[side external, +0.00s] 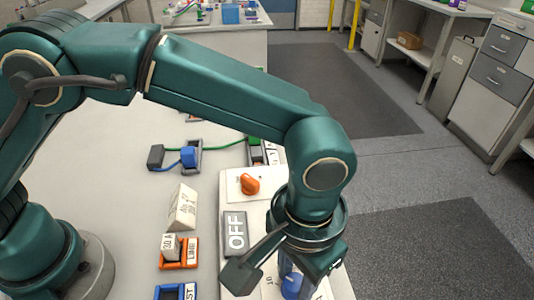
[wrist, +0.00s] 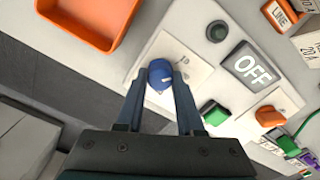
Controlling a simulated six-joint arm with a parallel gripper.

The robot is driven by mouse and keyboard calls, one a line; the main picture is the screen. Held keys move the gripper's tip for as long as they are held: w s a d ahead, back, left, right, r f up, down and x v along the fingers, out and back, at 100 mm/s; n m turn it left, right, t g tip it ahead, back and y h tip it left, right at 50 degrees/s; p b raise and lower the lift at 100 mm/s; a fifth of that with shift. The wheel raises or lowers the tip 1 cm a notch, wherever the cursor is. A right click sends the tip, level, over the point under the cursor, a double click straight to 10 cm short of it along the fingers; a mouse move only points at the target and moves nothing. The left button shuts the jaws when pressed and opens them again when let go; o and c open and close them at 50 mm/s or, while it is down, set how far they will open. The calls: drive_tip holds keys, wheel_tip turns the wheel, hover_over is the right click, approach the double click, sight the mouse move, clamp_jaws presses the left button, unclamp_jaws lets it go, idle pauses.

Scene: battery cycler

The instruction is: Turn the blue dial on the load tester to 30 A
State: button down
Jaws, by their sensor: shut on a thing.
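The blue dial (wrist: 160,75) sits on a pale plate of the load tester (wrist: 205,65), between the fingers of my gripper (wrist: 160,90). My gripper is shut on the dial, one finger on each side. A "10" mark shows on the plate just beyond the dial; the other scale marks and the dial's exact setting cannot be read. In the side external view the dial (side external: 291,286) shows blue below my wrist at the bottom edge, partly hidden by my gripper.
The tester also carries an OFF panel (side external: 235,232), an orange knob (side external: 250,184) and a green button (wrist: 213,113). An orange tray (wrist: 85,22) lies near the dial.

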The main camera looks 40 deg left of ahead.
sight(296, 283)
drive_tip(key=m, duration=1.3)
drive_tip(key=shift+s+d+r+m, duration=0.1)
drive_tip(key=shift+m, duration=0.3)
idle(0.4)
drive_tip(key=c, duration=0.5)
unclamp_jaws()
drive_tip(key=shift+r, duration=2.55)
